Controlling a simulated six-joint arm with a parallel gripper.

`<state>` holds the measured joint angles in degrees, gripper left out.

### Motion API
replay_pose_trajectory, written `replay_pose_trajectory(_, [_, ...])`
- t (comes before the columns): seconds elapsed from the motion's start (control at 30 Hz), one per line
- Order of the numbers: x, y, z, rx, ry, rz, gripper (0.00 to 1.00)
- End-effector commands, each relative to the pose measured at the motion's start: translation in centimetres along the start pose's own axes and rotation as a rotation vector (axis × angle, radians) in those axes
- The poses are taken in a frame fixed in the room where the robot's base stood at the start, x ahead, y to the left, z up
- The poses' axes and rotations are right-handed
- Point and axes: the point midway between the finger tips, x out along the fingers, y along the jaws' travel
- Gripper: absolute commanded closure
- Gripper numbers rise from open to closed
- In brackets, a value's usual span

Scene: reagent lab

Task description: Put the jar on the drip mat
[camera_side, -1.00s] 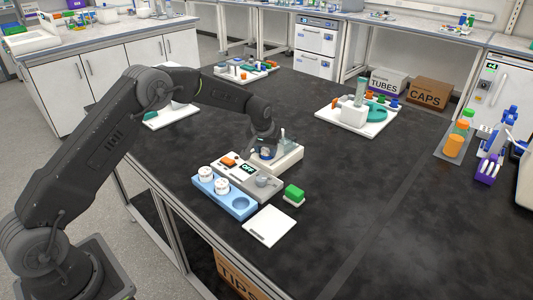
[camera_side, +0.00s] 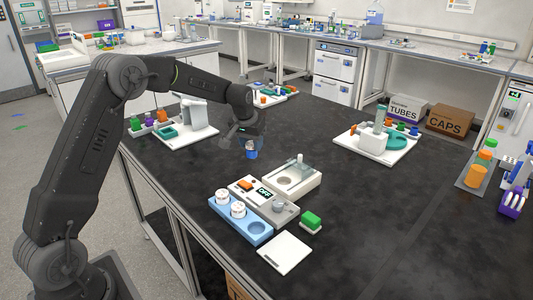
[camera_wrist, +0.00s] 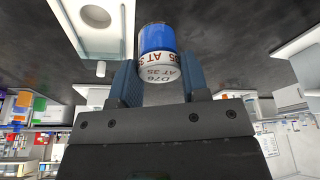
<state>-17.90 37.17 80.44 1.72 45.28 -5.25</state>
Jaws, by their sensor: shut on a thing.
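The jar (camera_side: 251,154) is blue with a pale end and hangs below my gripper (camera_side: 247,138), above the dark bench behind the white fixture. In the wrist view the jar (camera_wrist: 157,40) shows a blue band and a white end with printed text. My gripper (camera_wrist: 160,82) is shut on that white end, with a blue-grey finger on each side. A flat white square plate (camera_side: 285,254), which looks like the drip mat, lies bare at the front of the bench. My gripper is well behind it.
The white fixture (camera_side: 308,184) has an empty round recess. Open bench lies to the right.

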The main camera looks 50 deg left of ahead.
Motion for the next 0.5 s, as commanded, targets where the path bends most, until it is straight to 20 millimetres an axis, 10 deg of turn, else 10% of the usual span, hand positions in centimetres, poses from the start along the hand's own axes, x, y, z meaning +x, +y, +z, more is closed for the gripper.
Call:
replay_pose_trajectory(0.27, [-1.2, -0.1, 1.0, 0.002, 0.0, -0.001, 0.81])
replay_pose_trajectory(0.5, [-3.1, 4.7, 7.8, -0.001, -0.003, -0.011, 0.81])
